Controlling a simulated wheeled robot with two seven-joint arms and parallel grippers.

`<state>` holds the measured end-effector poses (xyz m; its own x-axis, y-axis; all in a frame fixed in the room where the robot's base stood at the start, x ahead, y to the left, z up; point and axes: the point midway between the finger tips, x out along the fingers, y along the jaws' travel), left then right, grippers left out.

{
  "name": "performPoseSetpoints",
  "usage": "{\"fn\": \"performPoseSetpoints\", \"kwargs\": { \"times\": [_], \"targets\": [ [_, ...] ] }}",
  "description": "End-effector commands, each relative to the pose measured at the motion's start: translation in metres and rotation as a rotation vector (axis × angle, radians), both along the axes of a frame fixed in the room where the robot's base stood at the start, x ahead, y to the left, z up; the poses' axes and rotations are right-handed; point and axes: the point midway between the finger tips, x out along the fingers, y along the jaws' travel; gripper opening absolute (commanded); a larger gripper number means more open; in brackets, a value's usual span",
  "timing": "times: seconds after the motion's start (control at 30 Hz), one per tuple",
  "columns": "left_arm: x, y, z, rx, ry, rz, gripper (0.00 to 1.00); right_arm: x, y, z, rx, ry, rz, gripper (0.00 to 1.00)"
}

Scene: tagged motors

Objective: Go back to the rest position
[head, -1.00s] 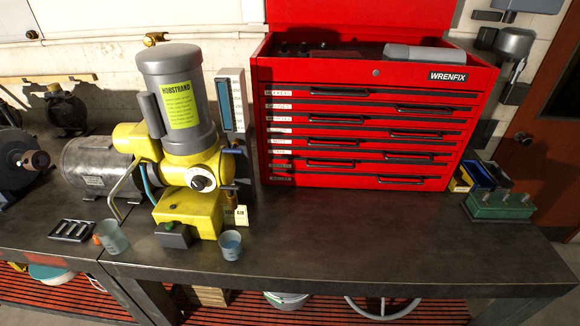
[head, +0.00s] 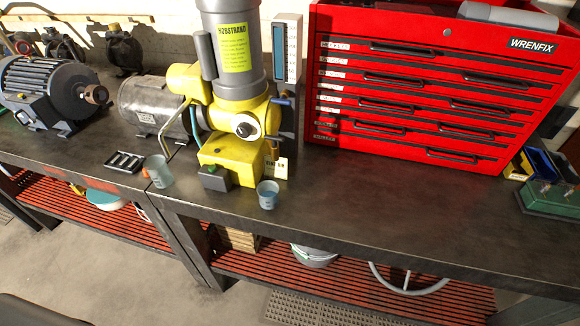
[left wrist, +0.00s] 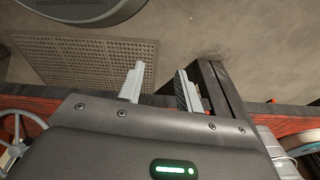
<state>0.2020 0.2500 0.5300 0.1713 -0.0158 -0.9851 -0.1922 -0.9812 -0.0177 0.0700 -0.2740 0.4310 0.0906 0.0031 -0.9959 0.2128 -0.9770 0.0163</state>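My left gripper (left wrist: 160,84) shows in the left wrist view. Its two fingers are apart with nothing between them, above the floor and beside a dark bench leg (left wrist: 218,95). Neither gripper shows in the head view, and my right gripper is in no frame. Tagged motors stand on the bench in the head view: a dark grey motor (head: 45,88) at the far left, a silver motor (head: 150,108), and a tall yellow and grey machine (head: 238,100) with a yellow label. A small tag (head: 277,168) hangs at the yellow machine's base.
A red tool chest (head: 420,90) stands on the dark bench (head: 345,205). Two small cups (head: 267,195) (head: 158,171) and a black tray (head: 124,162) sit near the front edge. A slatted red shelf (head: 355,283) lies below. Bare floor (head: 60,260) is at lower left.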

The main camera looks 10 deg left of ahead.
Motion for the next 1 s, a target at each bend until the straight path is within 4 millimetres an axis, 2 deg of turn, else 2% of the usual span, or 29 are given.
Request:
{"fn": "performPoseSetpoints", "kwargs": {
  "times": [0.03,0.1,0.2,0.3,0.4,0.57,1.0],
  "targets": [
    [-0.019,0.003,-0.026,0.004,0.022,-0.003,0.35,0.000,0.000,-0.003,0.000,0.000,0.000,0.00],
    [-0.044,0.007,-0.052,0.006,0.039,-0.008,0.35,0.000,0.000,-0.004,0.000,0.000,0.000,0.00],
    [-0.078,0.014,-0.079,0.009,0.056,-0.012,0.35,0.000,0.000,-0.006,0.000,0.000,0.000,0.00],
    [-0.105,0.019,-0.095,0.011,0.069,-0.015,0.35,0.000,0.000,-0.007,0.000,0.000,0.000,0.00],
    [-0.121,0.023,-0.103,0.013,0.076,-0.018,0.35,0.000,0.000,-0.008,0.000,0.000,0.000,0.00],
    [-0.132,0.024,-0.107,0.013,0.080,-0.020,0.35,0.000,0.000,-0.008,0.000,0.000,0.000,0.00],
    [-0.132,0.024,-0.107,0.014,0.080,-0.020,0.35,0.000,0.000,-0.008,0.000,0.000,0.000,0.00]
  ]
}}
